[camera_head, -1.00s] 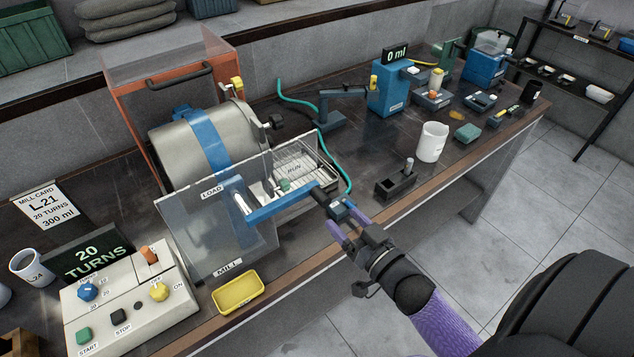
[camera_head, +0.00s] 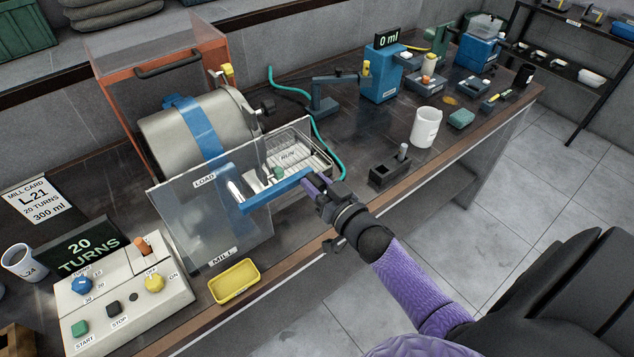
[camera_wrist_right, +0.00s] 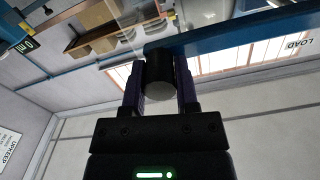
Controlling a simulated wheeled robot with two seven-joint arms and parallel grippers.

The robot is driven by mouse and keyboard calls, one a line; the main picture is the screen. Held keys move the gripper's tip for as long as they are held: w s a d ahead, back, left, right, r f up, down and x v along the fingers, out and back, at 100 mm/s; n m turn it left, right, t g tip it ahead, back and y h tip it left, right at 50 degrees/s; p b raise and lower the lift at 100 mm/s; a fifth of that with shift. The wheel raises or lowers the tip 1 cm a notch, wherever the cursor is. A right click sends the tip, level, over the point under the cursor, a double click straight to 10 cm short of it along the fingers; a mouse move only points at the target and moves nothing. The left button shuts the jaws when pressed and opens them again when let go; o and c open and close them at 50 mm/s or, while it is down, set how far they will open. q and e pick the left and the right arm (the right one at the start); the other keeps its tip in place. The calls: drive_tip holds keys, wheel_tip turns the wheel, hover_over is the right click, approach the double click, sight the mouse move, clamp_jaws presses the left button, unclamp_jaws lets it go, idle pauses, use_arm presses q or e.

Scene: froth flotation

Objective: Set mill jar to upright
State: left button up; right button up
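The mill jar (camera_head: 180,132) is a silver drum with a blue band, lying tilted behind a clear plate marked LOAD at its top and MILL at its bottom. My right gripper (camera_head: 312,187) is at the lever's far end. In the right wrist view, its two fingers flank the lever's black knob (camera_wrist_right: 160,78) closely and appear shut on it. The blue lever (camera_wrist_right: 235,42) crosses beyond the knob. My left gripper is not in view.
A control box (camera_head: 125,297) with buttons and a yellow tray (camera_head: 234,281) stand at the front left. A wire rack (camera_head: 318,160) is behind the lever. A black block (camera_head: 389,175) and a white mug (camera_head: 425,127) stand to the right. The front bench edge has free room.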

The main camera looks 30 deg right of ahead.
clamp_jaws()
idle(0.8)
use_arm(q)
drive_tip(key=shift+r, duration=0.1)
use_arm(e)
drive_tip(key=shift+d+r, duration=0.1)
